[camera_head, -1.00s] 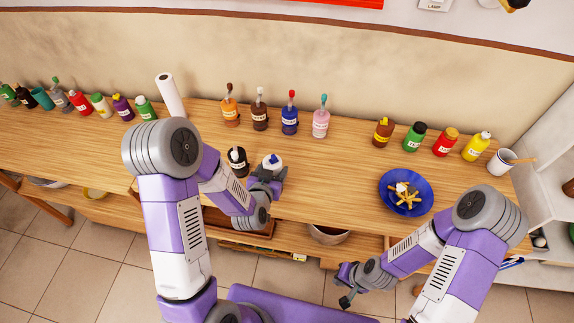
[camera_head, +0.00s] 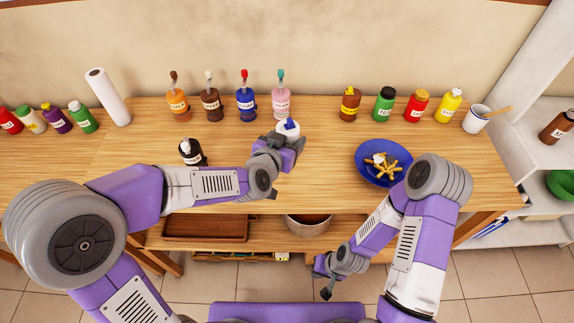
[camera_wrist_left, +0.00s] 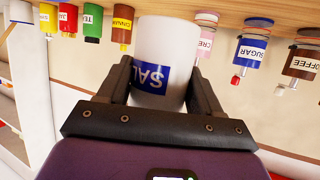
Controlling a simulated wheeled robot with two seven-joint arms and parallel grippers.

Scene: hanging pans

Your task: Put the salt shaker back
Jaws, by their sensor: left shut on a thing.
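In the left wrist view, the shaker (camera_wrist_left: 168,50) shows a blue label reading "SAL", upside down. My left gripper (camera_head: 282,143) is shut on it, a finger on each side, over the table's middle. I cannot tell whether its base touches the table. A dark bottle with a white cap (camera_head: 191,152) stands on the table to the left, beyond my left forearm. My right gripper (camera_head: 324,277) is empty, fingers apart, low in front of the table.
Behind the shaker stand pump bottles in a row, including a pink one (camera_head: 281,104) and a blue one (camera_head: 246,105). Squeeze bottles (camera_head: 350,104) and a white mug (camera_head: 477,119) stand back right. Bare wood (camera_head: 320,155) lies between shaker and plate.

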